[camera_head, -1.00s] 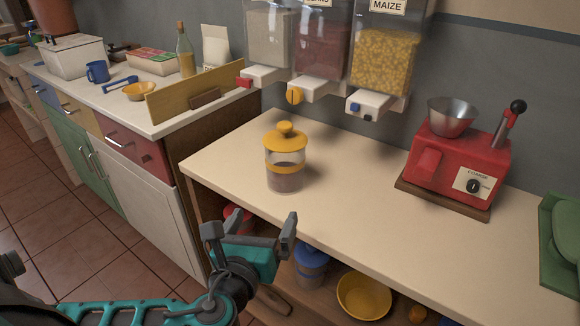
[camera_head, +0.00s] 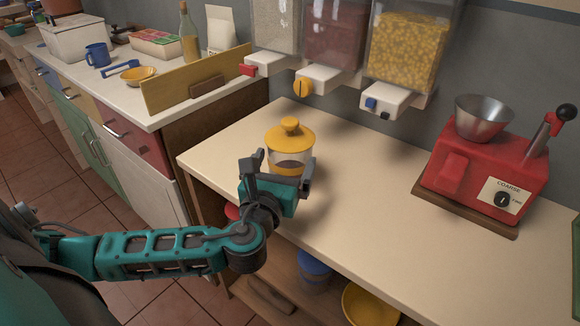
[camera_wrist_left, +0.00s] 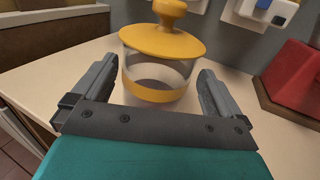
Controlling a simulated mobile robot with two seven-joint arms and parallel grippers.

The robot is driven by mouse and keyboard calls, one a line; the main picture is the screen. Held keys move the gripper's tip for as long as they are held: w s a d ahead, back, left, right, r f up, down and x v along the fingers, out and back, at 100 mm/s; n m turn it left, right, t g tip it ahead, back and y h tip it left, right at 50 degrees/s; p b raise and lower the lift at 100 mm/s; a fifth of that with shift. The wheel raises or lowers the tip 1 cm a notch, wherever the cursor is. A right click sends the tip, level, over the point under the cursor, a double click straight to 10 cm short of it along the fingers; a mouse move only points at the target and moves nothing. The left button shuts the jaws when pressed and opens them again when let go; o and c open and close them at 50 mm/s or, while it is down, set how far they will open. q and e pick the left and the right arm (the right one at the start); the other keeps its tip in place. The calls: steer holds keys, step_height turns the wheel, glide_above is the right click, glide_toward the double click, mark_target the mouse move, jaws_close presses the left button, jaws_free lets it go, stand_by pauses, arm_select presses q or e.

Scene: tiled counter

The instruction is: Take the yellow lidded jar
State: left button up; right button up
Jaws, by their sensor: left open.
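The yellow lidded jar (camera_head: 290,138) stands upright on the pale counter (camera_head: 350,210), near its left end. It has a yellow lid with a knob, clear walls and a yellow band. My left gripper (camera_head: 282,170) is open at the jar's near side and hides its lower part in the head view. In the left wrist view the jar (camera_wrist_left: 160,62) stands between the two open fingers (camera_wrist_left: 155,90), with gaps visible on both sides. I cannot tell whether either finger touches it. My right gripper is not in view.
Dispensers (camera_head: 405,55) hang above the counter's back. A red grinder (camera_head: 485,170) with a metal bowl stands to the right. A blue-lidded jar (camera_head: 314,270) and yellow bowl (camera_head: 370,304) sit on the shelf below.

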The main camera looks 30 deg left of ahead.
arm_select(q)
steer(key=x, duration=0.5)
steer(key=shift+w+a+r, duration=0.1)
steer(key=shift+r, duration=0.05)
steer(key=c, duration=1.5)
steer(key=shift+r, duration=0.1)
steer(key=shift+c, duration=0.5)
steer(key=shift+r, duration=0.1)
